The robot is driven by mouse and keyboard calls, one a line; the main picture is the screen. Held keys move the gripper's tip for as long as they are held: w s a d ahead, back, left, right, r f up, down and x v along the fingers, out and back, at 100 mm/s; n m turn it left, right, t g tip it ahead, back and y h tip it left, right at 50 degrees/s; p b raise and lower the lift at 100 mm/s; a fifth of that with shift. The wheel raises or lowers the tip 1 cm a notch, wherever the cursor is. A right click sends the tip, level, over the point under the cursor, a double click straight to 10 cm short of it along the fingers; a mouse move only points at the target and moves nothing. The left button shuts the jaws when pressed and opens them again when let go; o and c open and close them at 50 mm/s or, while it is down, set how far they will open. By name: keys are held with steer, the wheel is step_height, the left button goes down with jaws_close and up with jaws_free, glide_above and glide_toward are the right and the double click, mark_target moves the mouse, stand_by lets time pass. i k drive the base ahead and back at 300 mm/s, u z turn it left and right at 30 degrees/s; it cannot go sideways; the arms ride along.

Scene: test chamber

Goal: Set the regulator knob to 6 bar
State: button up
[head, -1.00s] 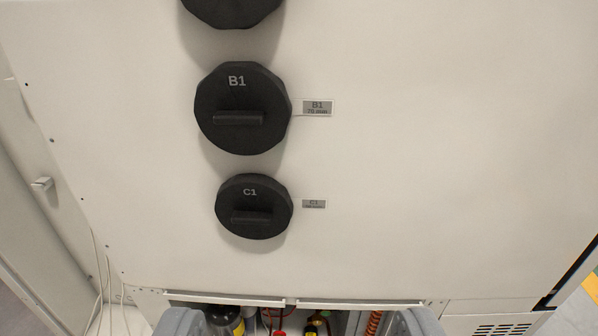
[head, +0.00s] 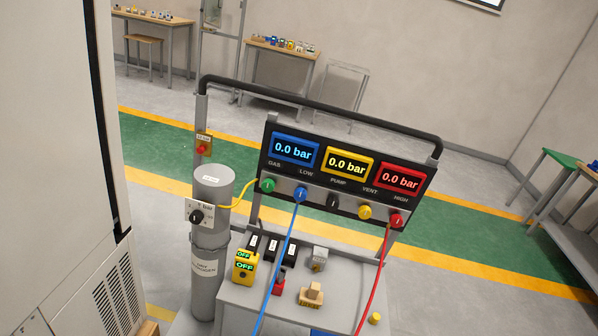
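The regulator knob (head: 196,217) is a small black knob on a white plate on the front of a grey nitrogen-type cylinder (head: 212,265), left of centre. A small bar marking (head: 206,204) sits above the knob, but its number is too small to read surely. The knob's pointer direction cannot be told. My gripper is not in view now, and nothing is seen touching the knob.
A cart carries blue, yellow and red displays (head: 347,163), all reading 0.0 bar. Yellow, blue (head: 279,270) and red (head: 374,275) hoses run from it. A black handrail (head: 320,107) arches above. A pale cabinet (head: 50,160) fills the left side. Green floor lies behind.

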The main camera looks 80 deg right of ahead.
mark_target(196, 218)
steer(key=z, duration=2.15)
